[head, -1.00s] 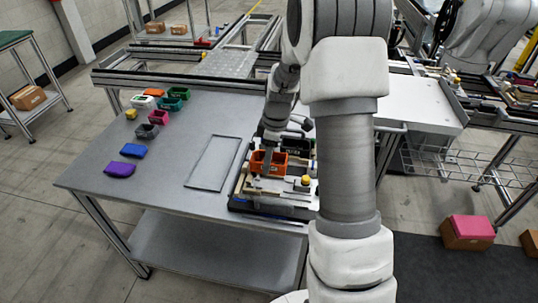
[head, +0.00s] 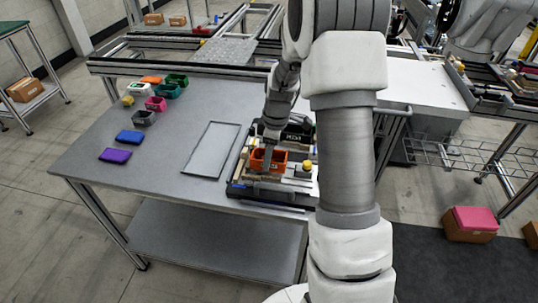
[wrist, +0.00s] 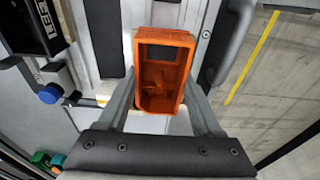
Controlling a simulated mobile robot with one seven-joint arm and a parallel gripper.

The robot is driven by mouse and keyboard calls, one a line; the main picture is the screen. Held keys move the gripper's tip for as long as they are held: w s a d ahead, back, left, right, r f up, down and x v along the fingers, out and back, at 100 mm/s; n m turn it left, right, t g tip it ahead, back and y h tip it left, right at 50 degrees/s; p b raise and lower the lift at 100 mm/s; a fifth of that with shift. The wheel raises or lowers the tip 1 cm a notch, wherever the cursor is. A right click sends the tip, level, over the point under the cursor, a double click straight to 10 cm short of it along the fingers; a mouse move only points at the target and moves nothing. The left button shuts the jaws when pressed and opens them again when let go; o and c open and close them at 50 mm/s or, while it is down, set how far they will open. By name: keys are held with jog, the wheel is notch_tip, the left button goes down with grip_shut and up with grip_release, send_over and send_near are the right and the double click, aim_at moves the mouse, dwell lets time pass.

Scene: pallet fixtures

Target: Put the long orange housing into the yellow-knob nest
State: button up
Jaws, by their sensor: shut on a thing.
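The long orange housing (head: 279,157) is an open-topped box. My gripper (head: 268,156) is shut on it, and the housing is over the pallet fixture (head: 236,191). In the wrist view the housing (wrist: 162,95) sits between my two fingers (wrist: 162,103), one along each long side, with its open top facing the camera. A yellow knob (head: 307,167) stands on the fixture to the right of the housing. The nest itself is hidden by the housing and my arm. I cannot tell whether the housing touches the fixture.
A black labelled box (head: 293,137) stands at the fixture's back. A blue knob (wrist: 49,93) shows in the wrist view. Several coloured parts, including a purple one (head: 115,155), lie on the table's left side.

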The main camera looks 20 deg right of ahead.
jog(key=shift+f, duration=0.15)
jog(key=shift+f+b, duration=0.8)
jog(key=shift+f, duration=0.1)
jog(key=o, duration=1.5)
jog(key=shift+r, duration=0.1)
jog(key=shift+o, duration=0.2)
notch_tip(320, 180, up, 17)
jog(key=s+d+p, duration=0.1)
jog(key=shift+d+r, duration=0.15)
jog(key=shift+d, duration=0.25)
jog(key=shift+s, duration=0.1)
